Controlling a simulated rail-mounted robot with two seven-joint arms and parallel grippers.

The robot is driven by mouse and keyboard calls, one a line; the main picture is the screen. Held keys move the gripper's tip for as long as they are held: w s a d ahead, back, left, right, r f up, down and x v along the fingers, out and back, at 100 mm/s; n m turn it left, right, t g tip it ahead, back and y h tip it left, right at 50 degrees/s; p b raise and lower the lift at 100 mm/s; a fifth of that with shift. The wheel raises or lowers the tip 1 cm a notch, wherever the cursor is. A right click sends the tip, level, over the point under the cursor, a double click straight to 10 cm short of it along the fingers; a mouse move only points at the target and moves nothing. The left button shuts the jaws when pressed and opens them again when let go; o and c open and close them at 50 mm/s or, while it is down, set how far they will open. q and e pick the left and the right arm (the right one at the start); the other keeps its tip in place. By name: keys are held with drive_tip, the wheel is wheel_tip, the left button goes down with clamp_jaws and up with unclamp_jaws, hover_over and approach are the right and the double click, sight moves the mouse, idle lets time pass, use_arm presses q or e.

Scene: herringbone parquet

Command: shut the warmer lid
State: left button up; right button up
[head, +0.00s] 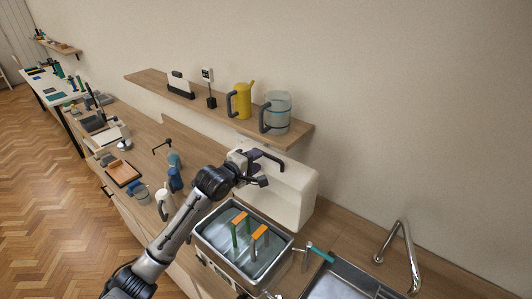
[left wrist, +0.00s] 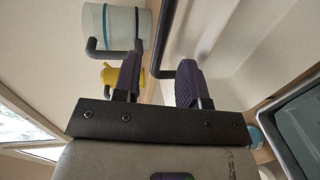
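The warmer has a metal basin (head: 212,228) and a white raised lid (head: 297,192) standing up behind it against the wall side. A dark bar handle (head: 268,155) shows on the lid. My left gripper (head: 257,172) is in front of the lid, close to the handle. The pale lid (left wrist: 245,35) fills the upper right there. My right gripper is not in view.
Tools with orange-topped green handles (head: 240,220) stand in the basin. A shelf (head: 152,78) above carries a yellow jug (head: 241,100) and a clear pitcher (head: 276,112). A sink (head: 340,285) with a curved tap (head: 411,255) lies right. Bottles (head: 174,178) stand left of the basin.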

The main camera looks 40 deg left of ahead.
sight(266, 155)
use_arm(q)
drive_tip(key=shift+w+f+p, duration=0.15)
drive_tip(key=shift+w, duration=0.8)
drive_tip(key=shift+w+f+p, duration=0.1)
drive_tip(key=shift+w+f, duration=0.1)
drive_tip(key=shift+w, duration=0.75)
drive_tip(key=shift+w+f+p, duration=0.15)
drive_tip(key=shift+w, duration=0.8)
clamp_jaws()
